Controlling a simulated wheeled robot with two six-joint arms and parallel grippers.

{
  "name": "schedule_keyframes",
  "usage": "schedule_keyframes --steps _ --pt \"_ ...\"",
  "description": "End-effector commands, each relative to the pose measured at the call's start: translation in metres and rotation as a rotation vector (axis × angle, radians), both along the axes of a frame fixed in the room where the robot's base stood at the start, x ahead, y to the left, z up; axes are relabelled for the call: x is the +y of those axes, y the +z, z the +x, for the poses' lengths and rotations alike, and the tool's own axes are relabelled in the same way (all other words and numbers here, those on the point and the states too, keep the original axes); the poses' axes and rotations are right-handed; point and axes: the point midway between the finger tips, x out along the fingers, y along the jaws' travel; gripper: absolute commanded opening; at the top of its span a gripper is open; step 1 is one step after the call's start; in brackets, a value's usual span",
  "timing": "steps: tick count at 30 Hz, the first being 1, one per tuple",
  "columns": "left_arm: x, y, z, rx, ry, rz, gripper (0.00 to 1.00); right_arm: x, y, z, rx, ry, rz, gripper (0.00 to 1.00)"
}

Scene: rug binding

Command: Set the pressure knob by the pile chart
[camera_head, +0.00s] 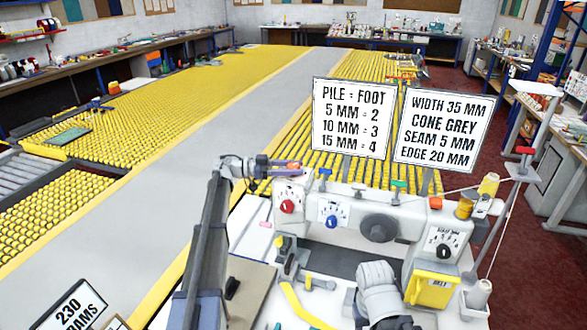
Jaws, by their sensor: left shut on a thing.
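The pile chart (352,118) is a white board reading "PILE = FOOT", 5 MM = 2, 10 MM = 3, 15 MM = 4. The pale binding machine (345,245) has a red knob (287,206) and a blue knob (332,221) with dial faces, and a black knob (443,250) at the right. Which is the pressure knob I cannot tell; the dial markings are too small to read. My left gripper (284,167) is above the machine's left end, over the red knob's dial, shut on a small orange-red piece (293,165). My right gripper is not in view.
A second board (441,128) reads WIDTH 35 MM, CONE GREY, SEAM 5 MM, EDGE 20 MM. A thread stand (525,150) rises at the right. A yellow roller bed (190,95) lies behind.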

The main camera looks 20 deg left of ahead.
Motion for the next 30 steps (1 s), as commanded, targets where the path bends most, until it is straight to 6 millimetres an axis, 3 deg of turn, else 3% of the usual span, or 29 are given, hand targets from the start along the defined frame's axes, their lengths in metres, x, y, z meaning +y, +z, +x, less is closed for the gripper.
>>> schedule_keyframes --steps 9,10,17,25,30 --pt "-0.001 0.0 0.0 -0.001 0.0 -0.002 0.0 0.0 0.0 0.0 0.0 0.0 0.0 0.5" --pt "-0.001 0.0 0.0 -0.001 0.0 -0.002 0.53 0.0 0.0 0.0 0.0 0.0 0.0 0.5" --pt "0.0 0.0 0.0 0.0 0.0 -0.001 0.79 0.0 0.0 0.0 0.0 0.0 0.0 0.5" --pt "0.001 0.0 0.0 0.0 0.0 -0.001 0.8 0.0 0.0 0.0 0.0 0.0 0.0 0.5" --pt "0.02 0.0 -0.005 0.0 0.003 -0.001 0.8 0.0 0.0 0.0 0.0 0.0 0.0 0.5"
